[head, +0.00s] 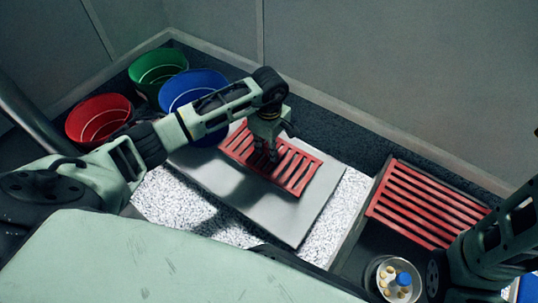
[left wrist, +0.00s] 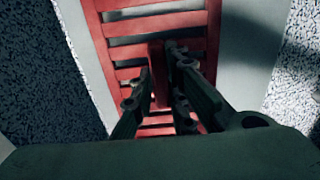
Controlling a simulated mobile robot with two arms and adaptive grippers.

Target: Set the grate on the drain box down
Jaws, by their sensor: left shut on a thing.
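A red slatted grate (head: 297,172) is over a flat grey board (head: 302,223) in the middle of the head view. My left gripper (head: 272,155) comes down on it from above. In the left wrist view, my left gripper's fingers (left wrist: 168,88) are shut on a raised red bar at the middle of this grate (left wrist: 150,25). I cannot tell whether the grate touches the board. A second red grate (head: 425,203) covers the far part of a grey box (head: 352,240) at the right, which looks like the drain box. My right gripper is not in view.
Red (head: 98,118), green (head: 157,70) and blue (head: 196,90) buckets stand at the far left. A round metal container (head: 378,272) holding small yellow and blue-topped items is at the lower right. Grey walls close off the back. The white speckled surface (head: 176,205) beside the board is bare.

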